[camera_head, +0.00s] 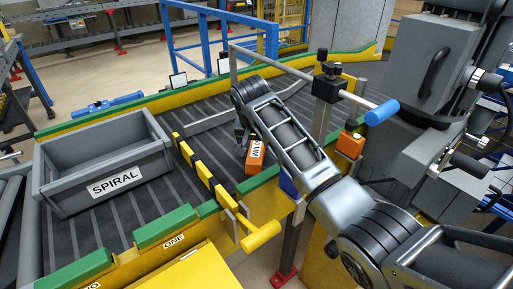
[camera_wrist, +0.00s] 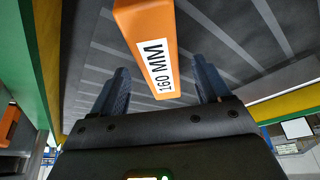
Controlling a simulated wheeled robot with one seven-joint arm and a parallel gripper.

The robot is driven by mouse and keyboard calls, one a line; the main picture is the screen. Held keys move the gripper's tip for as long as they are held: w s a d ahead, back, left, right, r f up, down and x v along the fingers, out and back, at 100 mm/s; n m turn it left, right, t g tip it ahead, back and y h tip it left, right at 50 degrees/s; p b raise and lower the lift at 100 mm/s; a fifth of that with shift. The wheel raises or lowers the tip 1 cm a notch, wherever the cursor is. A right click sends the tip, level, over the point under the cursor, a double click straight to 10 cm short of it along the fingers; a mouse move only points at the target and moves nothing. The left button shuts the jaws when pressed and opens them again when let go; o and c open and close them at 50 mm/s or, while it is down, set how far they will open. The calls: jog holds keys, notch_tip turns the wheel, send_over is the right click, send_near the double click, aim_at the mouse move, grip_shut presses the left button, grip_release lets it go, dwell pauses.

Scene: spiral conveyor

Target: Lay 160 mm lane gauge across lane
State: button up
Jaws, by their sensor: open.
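The orange lane gauge (camera_head: 253,156), with a white label, is on the dark slatted lane (camera_head: 135,215) near the yellow and green side rail. In the wrist view the gauge (camera_wrist: 148,45) reads "160 MM" and runs from the top edge down to between my fingers. My gripper (camera_wrist: 163,85) is open, with one blue-grey finger on each side of the gauge's lower end. Gaps show between the fingers and the gauge. In the head view my arm hides most of the gripper and part of the gauge.
A grey tote (camera_head: 62,175) marked "SPIRAL" sits at the left of the lane. Another orange block (camera_head: 350,145) is by the near rail.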

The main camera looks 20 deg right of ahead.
jog(key=v, duration=0.2)
jog(key=p+v, duration=0.1)
jog(key=v, duration=0.2)
jog(key=shift+s+a+r, duration=0.1)
jog(key=shift+s+a, duration=0.25)
jog(key=shift+s, duration=0.1)
jog(key=shift+p+x, duration=0.7)
jog(key=shift+x, duration=3.45)
jog(key=shift+d+r, duration=0.1)
jog(key=shift+d, duration=0.05)
jog(key=shift+c, duration=0.4)
jog(key=c, duration=1.1)
